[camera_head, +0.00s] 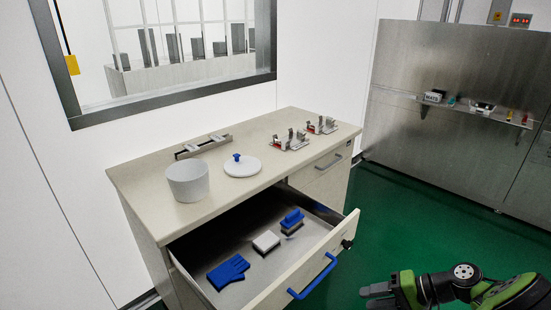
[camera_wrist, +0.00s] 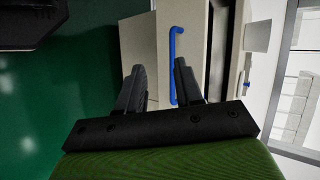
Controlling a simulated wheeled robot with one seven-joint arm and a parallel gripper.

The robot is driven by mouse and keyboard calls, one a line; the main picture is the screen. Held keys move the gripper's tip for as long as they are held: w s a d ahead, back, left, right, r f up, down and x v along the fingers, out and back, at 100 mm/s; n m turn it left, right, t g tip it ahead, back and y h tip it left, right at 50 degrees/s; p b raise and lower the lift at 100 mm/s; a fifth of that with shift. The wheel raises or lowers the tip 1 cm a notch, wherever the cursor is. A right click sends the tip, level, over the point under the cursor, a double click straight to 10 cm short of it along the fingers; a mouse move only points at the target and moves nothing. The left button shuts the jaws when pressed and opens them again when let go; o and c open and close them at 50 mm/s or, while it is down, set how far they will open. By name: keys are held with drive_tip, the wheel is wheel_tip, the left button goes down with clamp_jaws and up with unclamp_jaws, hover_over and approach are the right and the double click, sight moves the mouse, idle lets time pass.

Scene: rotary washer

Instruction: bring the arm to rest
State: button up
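My gripper (camera_head: 374,297) is at the lower right of the head view, above the green floor. It is to the right of the open drawer and apart from it. In the wrist view my gripper (camera_wrist: 159,78) has its two dark fingers spread, with a gap and nothing held between them. The drawer's blue handle (camera_wrist: 174,60) shows beyond the fingers there, and also in the head view (camera_head: 313,277).
A white container (camera_head: 188,181), a lid (camera_head: 242,166) and metal fixtures (camera_head: 290,141) stand on the counter (camera_head: 150,180). Green floor (camera_head: 390,230) is clear behind my gripper.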

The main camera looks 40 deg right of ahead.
drive_tip(key=w+a+r+n+g, duration=0.4)
drive_tip(key=w+a+r+g, duration=0.3)
drive_tip(key=w, duration=0.4)
drive_tip(key=w+a+r+n+g+h+p, duration=0.1)
drive_tip(key=w+a+r+n+h, duration=0.1)
drive_tip(key=a+r, duration=0.35)
drive_tip(key=w+a+r+n+h+p, duration=0.1)
drive_tip(key=w+a+r+n+h, duration=0.15)
drive_tip(key=a, duration=0.55)
drive_tip(key=s+a+r+n+t, duration=0.2)
drive_tip(key=s+a, duration=0.2)
drive_tip(key=a, duration=0.2)
drive_tip(key=s+a+r+n+t+h, duration=0.1)
drive_tip(key=s+a+r+n, duration=0.2)
drive_tip(key=a, duration=0.3)
drive_tip(key=shift+s+a+r+t+p, duration=0.2)
drive_tip(key=shift+s+r+t+p, duration=0.05)
drive_tip(key=shift+s+t+p, duration=0.15)
